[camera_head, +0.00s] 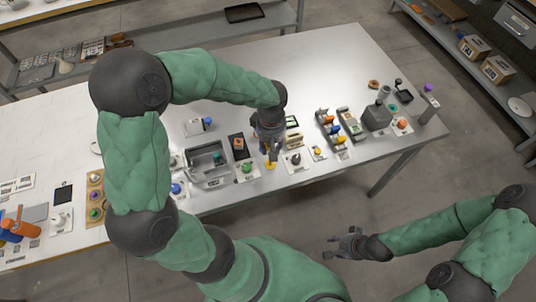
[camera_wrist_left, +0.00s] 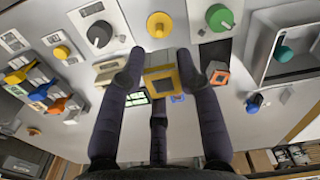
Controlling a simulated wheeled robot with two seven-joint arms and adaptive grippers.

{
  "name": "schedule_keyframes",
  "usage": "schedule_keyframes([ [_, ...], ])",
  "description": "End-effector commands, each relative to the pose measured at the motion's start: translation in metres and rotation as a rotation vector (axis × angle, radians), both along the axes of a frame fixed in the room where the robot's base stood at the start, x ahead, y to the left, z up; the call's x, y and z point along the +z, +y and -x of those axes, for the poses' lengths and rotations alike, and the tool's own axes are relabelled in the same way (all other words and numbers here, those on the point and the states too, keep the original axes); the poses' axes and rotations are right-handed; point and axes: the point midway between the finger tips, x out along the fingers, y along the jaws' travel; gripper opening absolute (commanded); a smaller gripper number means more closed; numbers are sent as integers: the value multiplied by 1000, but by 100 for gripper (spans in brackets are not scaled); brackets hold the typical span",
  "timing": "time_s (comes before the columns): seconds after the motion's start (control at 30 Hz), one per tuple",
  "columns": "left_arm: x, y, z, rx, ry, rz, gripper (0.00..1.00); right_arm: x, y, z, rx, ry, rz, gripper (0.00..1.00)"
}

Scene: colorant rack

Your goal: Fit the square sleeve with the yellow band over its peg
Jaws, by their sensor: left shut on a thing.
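My left gripper (camera_head: 269,150) reaches down over the middle of the table near its front edge. In the left wrist view my left gripper (camera_wrist_left: 158,70) is shut on a grey square sleeve with a yellow band (camera_wrist_left: 161,83), whose square opening shows. The held sleeve appears raised, apart from the fixtures around it. A round yellow piece (camera_wrist_left: 160,25) on a pale plate lies just beyond the fingertips; it also shows below the gripper in the head view (camera_head: 270,165). I cannot tell which peg belongs to the sleeve. My right gripper (camera_head: 343,243) is open and empty, off the table's front.
A green knob (camera_wrist_left: 220,17) and a grey-black knob (camera_wrist_left: 100,34) flank the yellow piece. A small orange-framed square block (camera_wrist_left: 219,76) lies close to the fingers. A grey tray (camera_head: 208,162) stands left of the gripper. The table's back right (camera_head: 330,60) is clear.

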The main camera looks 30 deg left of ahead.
Motion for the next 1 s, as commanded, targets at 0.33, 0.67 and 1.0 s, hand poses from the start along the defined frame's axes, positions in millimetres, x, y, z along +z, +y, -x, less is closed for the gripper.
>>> schedule_keyframes([
  [0.33,-3,3,-6,24,-1,-1,16,1,0,-1,-1,-2,0,40],
  [0.67,-7,3,-5,32,0,0,16,-6,0,-1,0,-1,0,40],
  [1.0,-33,3,-5,32,0,-1,16,-28,0,-1,0,-1,0,40],
])
